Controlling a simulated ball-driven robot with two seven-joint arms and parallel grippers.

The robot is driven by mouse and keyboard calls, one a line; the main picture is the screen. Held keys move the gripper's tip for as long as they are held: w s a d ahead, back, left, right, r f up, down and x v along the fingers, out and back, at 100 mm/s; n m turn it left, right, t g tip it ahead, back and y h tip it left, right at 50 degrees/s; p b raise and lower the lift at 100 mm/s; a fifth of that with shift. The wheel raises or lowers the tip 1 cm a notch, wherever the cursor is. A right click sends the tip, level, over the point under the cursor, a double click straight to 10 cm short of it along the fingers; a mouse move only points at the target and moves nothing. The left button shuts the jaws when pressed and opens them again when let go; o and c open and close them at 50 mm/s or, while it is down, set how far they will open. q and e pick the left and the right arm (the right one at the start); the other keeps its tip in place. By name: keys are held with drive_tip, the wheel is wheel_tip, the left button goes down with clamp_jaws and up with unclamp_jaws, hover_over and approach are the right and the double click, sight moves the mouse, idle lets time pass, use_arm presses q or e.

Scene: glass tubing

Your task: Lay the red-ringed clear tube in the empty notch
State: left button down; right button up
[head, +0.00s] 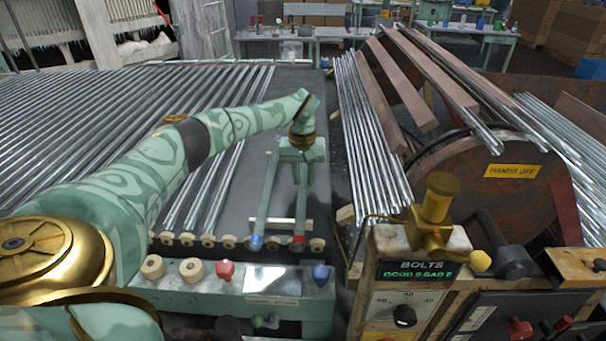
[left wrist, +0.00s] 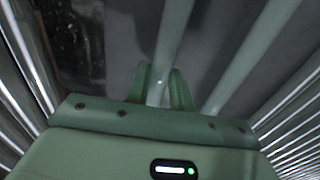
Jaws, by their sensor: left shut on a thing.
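The red-ringed clear tube (head: 301,195) runs toward me, its red end above the front row of beige rollers (head: 207,241). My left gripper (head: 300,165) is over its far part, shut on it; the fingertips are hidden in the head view. In the left wrist view, the two fingers (left wrist: 160,88) close around a pale tube (left wrist: 173,45). A similar tube with a blue end (head: 266,200) lies to its left in the head view. I cannot tell which notch is empty, nor whether the held tube touches the rollers. My right gripper is not in view.
Long shiny rods (head: 100,110) cover the bed to the left. More rods (head: 365,130) and brown beams (head: 400,85) lie on the right. A control ledge with knobs (head: 225,271) stands in front. A brass fitting (head: 436,205) rises at the right.

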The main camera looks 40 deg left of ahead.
sight(302, 177)
use_arm(q)
drive_tip(key=c, duration=1.2)
unclamp_jaws()
drive_tip(key=shift+c, duration=0.2)
drive_tip(key=shift+r, duration=0.1)
wheel_tip(302, 177, up, 12)
drive_tip(key=p, duration=0.3)
drive_tip(key=shift+r, duration=0.2)
